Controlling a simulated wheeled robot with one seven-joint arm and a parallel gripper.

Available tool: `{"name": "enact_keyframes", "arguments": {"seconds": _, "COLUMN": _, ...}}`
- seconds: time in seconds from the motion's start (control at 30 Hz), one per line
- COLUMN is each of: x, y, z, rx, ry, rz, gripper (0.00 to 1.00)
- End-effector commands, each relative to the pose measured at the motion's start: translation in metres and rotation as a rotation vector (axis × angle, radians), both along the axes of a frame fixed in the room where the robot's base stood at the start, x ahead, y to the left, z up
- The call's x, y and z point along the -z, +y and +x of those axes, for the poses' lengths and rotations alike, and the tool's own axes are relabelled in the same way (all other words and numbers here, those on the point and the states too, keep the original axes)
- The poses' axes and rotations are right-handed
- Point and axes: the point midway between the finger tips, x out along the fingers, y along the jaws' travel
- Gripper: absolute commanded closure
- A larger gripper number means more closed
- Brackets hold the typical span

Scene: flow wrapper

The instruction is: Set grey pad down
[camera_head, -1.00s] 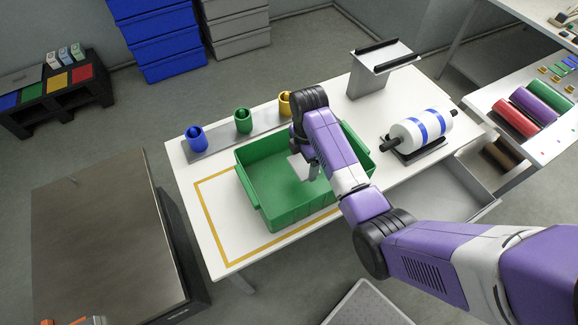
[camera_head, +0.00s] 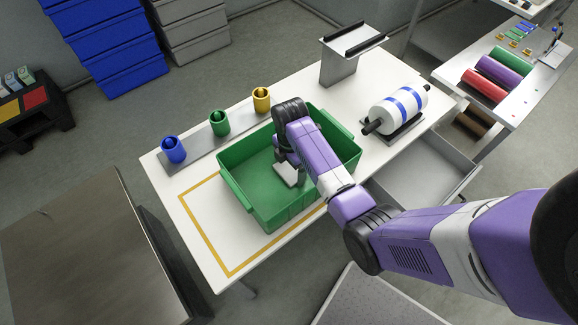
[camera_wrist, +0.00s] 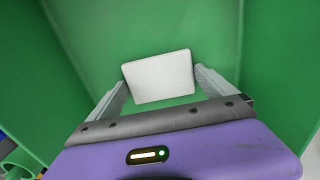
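The grey pad (camera_head: 289,174) is a flat pale plate inside the green bin (camera_head: 235,192). In the wrist view the pad (camera_wrist: 158,77) lies between the two fingertips, with its left and right edges against them. My gripper (camera_head: 291,166) points down into the bin and also shows in the wrist view (camera_wrist: 160,80). It is shut on the pad by its edges. The pad looks close to the bin floor; I cannot tell whether it touches. My arm hides part of the bin's right side.
The bin stands on a white table (camera_head: 355,125), partly over a yellow outline (camera_head: 204,236). Blue (camera_head: 173,150), green (camera_head: 219,123) and yellow (camera_head: 262,100) cups stand behind it. A white roll (camera_head: 399,108) and a grey stand (camera_head: 340,62) are to the right.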

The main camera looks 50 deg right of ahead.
Motion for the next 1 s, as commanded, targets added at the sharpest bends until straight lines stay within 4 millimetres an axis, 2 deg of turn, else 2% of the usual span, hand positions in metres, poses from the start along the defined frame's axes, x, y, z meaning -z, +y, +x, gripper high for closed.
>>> {"name": "enact_keyframes", "arguments": {"seconds": 0.23, "x": -0.001, "y": 0.0, "z": 0.0, "rx": 0.0, "ry": 0.0, "rz": 0.0, "gripper": 0.0}}
{"name": "enact_keyframes", "arguments": {"seconds": 0.37, "x": -0.008, "y": 0.0, "z": 0.001, "rx": 0.0, "ry": -0.001, "rz": 0.0, "gripper": 0.0}}
{"name": "enact_keyframes", "arguments": {"seconds": 0.47, "x": -0.022, "y": 0.0, "z": 0.001, "rx": 0.0, "ry": -0.004, "rz": -0.002, "gripper": 0.0}}
{"name": "enact_keyframes", "arguments": {"seconds": 0.9, "x": -0.108, "y": -0.001, "z": 0.001, "rx": 0.0, "ry": -0.003, "rz": -0.001, "gripper": 0.0}}
{"name": "enact_keyframes", "arguments": {"seconds": 1.0, "x": -0.118, "y": 0.0, "z": 0.001, "rx": 0.0, "ry": -0.001, "rz": 0.0, "gripper": 0.0}}
